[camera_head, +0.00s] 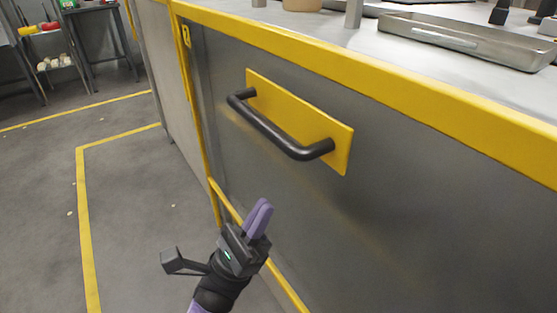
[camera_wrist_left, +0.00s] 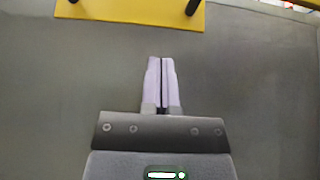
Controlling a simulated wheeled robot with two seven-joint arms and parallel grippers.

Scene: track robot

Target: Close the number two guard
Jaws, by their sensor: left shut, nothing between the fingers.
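The guard (camera_head: 400,190) is a dark grey panel in a yellow frame, marked with a small yellow number plate (camera_head: 186,36) at its upper left. A dark bar handle (camera_head: 272,132) sits on a yellow backing plate (camera_head: 340,150) on the panel. My left gripper (camera_head: 260,214) is below and to the left of the handle, in front of the panel, with its purple fingers together and empty. In the left wrist view the fingers (camera_wrist_left: 161,80) point toward the yellow plate (camera_wrist_left: 130,10), apart from it. My right gripper is not in view.
A work surface behind the panel's top rail holds a metal tray (camera_head: 470,42). Grey floor (camera_head: 130,230) with yellow lines lies open at the left. A table (camera_head: 95,30) and a rack (camera_head: 50,50) stand at the far left.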

